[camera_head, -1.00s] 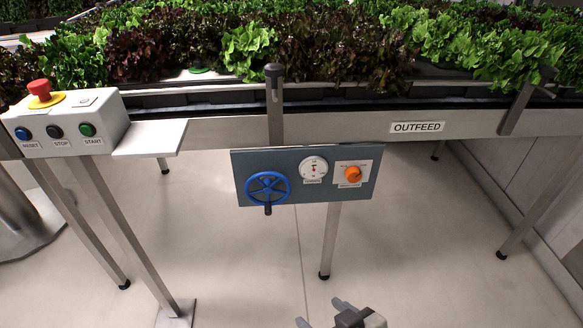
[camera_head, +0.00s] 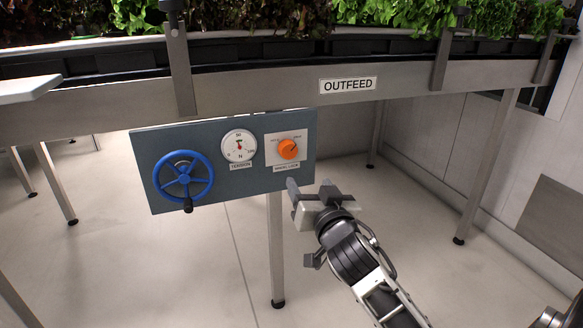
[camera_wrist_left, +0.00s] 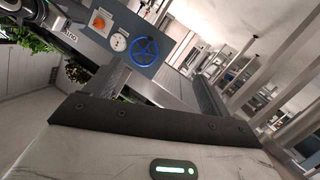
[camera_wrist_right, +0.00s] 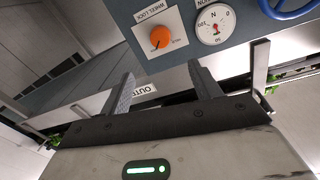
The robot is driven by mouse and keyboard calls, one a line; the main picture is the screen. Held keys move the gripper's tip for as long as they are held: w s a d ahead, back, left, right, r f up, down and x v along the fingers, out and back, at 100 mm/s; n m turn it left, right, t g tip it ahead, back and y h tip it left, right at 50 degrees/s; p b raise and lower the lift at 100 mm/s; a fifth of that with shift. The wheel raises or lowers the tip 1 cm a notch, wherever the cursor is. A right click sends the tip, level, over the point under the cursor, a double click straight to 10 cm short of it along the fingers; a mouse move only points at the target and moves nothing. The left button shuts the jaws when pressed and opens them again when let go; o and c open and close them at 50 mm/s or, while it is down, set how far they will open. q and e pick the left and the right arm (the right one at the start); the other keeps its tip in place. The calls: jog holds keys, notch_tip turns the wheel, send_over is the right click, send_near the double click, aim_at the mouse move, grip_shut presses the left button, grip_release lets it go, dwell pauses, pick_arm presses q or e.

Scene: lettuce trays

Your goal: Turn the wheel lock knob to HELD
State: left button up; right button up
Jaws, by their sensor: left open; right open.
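The wheel lock knob (camera_head: 289,149) is orange, on a white plate at the right of the blue-grey panel (camera_head: 225,184). Its pointer slants up and right in the head view; the position words are too small to read. The knob also shows in the right wrist view (camera_wrist_right: 160,38) and the left wrist view (camera_wrist_left: 99,22). My right gripper (camera_head: 310,187) is open and empty, just below and right of the knob, apart from it. Its fingers (camera_wrist_right: 162,75) point toward the panel. My left gripper (camera_wrist_left: 165,85) is open and empty, seen only in its wrist view.
A blue handwheel (camera_head: 183,180) and a tension dial (camera_head: 239,146) share the panel, left of the knob. The conveyor rail with its OUTFEED label (camera_head: 348,85) runs above. A table leg (camera_head: 277,250) stands below the panel. The floor in front is clear.

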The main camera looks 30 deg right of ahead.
aim_at(289, 152)
jog(key=b+x, duration=0.3)
jog(key=x, duration=1.1)
jog(key=shift+w+f, duration=0.1)
jog(key=shift+w+d+b, duration=0.15)
jog(key=shift+w+b, duration=0.15)
jog(key=shift+w, duration=0.1)
pick_arm(q)
jog(key=shift+d+r+n+t+h, duration=0.3)
jog(key=shift+d+r+n+h, duration=0.1)
jog(key=shift+r+n+h, duration=0.25)
pick_arm(e)
jog(key=c, duration=1)
